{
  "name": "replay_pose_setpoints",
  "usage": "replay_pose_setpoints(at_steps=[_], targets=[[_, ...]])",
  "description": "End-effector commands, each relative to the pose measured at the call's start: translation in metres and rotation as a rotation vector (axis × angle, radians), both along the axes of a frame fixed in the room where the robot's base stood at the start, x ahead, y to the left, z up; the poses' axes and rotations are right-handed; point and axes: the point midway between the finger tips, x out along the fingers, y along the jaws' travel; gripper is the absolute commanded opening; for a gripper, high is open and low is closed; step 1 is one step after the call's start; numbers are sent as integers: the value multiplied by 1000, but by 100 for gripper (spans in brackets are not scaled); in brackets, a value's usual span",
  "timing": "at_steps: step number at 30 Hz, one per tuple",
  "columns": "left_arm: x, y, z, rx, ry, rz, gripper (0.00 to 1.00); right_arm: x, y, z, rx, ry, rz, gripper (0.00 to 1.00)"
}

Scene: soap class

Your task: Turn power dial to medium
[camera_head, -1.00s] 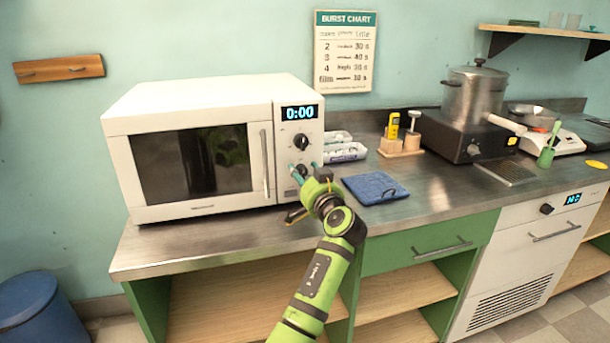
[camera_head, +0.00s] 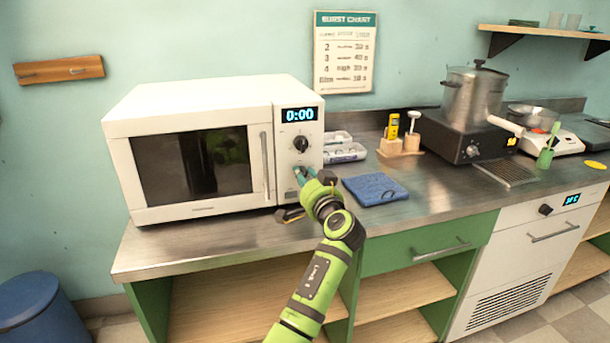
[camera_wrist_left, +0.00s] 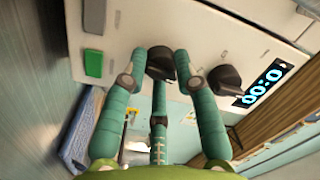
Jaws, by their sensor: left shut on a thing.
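The white microwave (camera_head: 190,95) stands on the steel counter with its door shut and its display (camera_head: 299,114) reading 0:00. Its upper black dial (camera_head: 301,143) is free of my gripper and also shows in the left wrist view (camera_wrist_left: 224,80). The lower black dial (camera_wrist_left: 160,62) sits between the teal fingers of my left gripper (camera_head: 303,173), which is shut on it. Dial markings are too small to read. My right gripper is not in view.
A green button (camera_wrist_left: 93,63) is beside the lower dial in the wrist view. A folded blue cloth (camera_head: 376,188) and clear boxes (camera_head: 345,153) lie right of the microwave. A burst chart (camera_head: 345,52) hangs on the wall. The counter's front left is clear.

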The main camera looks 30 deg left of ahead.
Motion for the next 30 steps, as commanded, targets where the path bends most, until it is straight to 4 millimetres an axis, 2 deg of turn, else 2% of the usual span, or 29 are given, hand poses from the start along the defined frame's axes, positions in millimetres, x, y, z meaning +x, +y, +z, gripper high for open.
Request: replay_pose_setpoints(at_steps=[9, 18, 23, 30], targets=[[0, 0, 4, 193, 223, 0, 0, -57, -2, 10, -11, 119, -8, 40], [0, 1, 4, 379, 439, 0, 0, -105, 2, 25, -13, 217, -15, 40], [0, 1, 3, 470, 548, 0, 0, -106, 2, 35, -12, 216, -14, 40], [-1, 1, 3, 581, 677, 1, 0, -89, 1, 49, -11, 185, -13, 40]])
